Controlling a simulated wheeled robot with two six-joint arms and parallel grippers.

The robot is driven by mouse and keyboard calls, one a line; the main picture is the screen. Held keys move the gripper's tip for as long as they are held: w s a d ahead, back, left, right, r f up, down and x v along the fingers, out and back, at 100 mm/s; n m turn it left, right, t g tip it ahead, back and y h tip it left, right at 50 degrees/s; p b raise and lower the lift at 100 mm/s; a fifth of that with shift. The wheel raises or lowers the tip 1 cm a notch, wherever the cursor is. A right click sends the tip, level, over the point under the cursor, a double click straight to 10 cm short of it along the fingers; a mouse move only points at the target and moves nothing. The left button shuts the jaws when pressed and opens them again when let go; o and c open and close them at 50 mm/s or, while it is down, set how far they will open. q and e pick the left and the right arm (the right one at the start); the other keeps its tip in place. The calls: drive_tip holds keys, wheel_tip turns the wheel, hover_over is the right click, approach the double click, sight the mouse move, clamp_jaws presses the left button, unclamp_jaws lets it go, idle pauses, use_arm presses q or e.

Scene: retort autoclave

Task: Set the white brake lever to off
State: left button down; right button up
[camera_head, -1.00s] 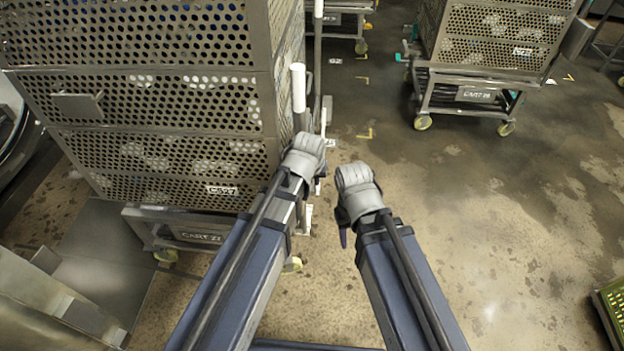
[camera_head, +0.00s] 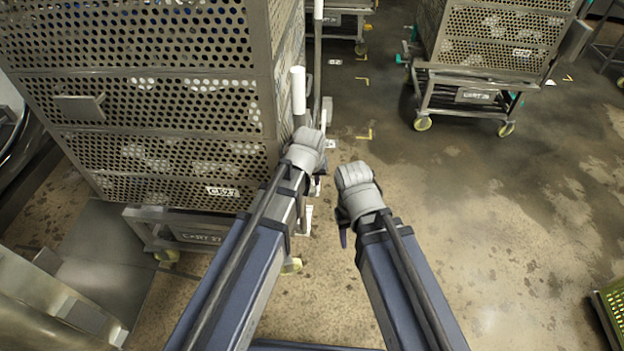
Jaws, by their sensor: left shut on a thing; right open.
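My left gripper (camera_head: 307,155) is at the right side of the near cart, low beside its frame. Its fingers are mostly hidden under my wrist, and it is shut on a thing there. Pale upright parts show around it: a pale lever-like piece (camera_head: 326,112) just above and a white piece (camera_head: 307,220) just below. The held thing looks like the white brake lever, but the grip itself is hidden. I cannot read the lever's setting. My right gripper (camera_head: 345,215) is open and empty, over bare floor to the right of the left one.
The near cart (camera_head: 265,128), a tall perforated metal cage, fills the upper left. A white upright handle (camera_head: 298,90) stands at its right corner. Another cart (camera_head: 470,80) stands at upper right. A green-topped crate (camera_head: 608,310) is at the right edge. The floor at right is clear.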

use_arm(q)
drive_tip(key=shift+w+r+g+p, duration=0.25)
drive_tip(key=shift+w+g, duration=0.15)
drive_tip(key=shift+w, duration=0.05)
drive_tip(key=shift+w+r+g+p, duration=0.2)
drive_tip(key=shift+w+g, duration=0.2)
drive_tip(key=shift+w, duration=0.05)
drive_tip(key=shift+g, duration=0.3)
use_arm(e)
drive_tip(key=shift+r, duration=0.9)
use_arm(q)
drive_tip(key=c, duration=0.8)
unclamp_jaws()
drive_tip(key=shift+s, duration=0.1)
use_arm(e)
drive_tip(key=shift+r, duration=0.1)
use_arm(q)
drive_tip(key=r+p, duration=0.5)
drive_tip(key=s+r+p, duration=0.1)
drive_tip(key=r+p, duration=0.1)
drive_tip(key=p, duration=0.1)
drive_tip(key=shift+r, duration=0.4)
use_arm(e)
wheel_tip(320, 180, up, 8)
drive_tip(key=shift+f, duration=0.2)
